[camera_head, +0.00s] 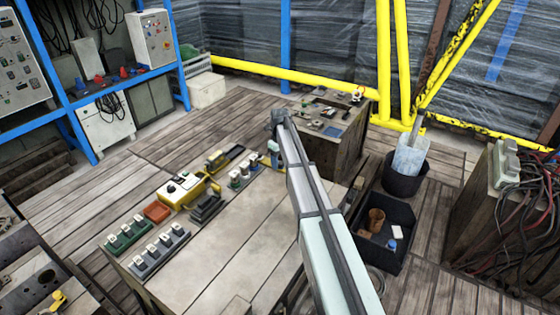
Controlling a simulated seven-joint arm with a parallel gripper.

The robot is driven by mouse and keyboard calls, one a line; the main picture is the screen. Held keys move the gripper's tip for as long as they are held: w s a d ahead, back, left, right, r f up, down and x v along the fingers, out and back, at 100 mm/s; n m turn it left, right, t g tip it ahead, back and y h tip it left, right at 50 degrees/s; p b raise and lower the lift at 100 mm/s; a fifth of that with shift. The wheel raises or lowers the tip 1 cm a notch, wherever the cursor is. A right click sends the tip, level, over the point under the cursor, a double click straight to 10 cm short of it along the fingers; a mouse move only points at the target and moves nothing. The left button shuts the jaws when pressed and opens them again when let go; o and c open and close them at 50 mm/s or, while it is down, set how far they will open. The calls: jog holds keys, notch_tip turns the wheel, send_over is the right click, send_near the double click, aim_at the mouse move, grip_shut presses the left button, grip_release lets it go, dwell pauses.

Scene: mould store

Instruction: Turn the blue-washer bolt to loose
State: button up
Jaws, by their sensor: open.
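My gripper (275,158) is at the far end of my arm, over the back right edge of the large workbench (235,240). It points down, is open and looks empty; its fingertips are small and partly hidden. To its left, a small row of upright pale fittings (244,173) stands on the bench, apart from the gripper. They may be the bolts, but the washer colours are too small to read. I cannot tell which one is the blue-washer bolt or how it is turned.
A smaller bench (335,150) stands behind. A black bin (385,240) is right of my arm. The bench's middle is clear.

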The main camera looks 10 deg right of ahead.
grip_shut()
dwell(0.5)
jog(key=shift+n, duration=0.3)
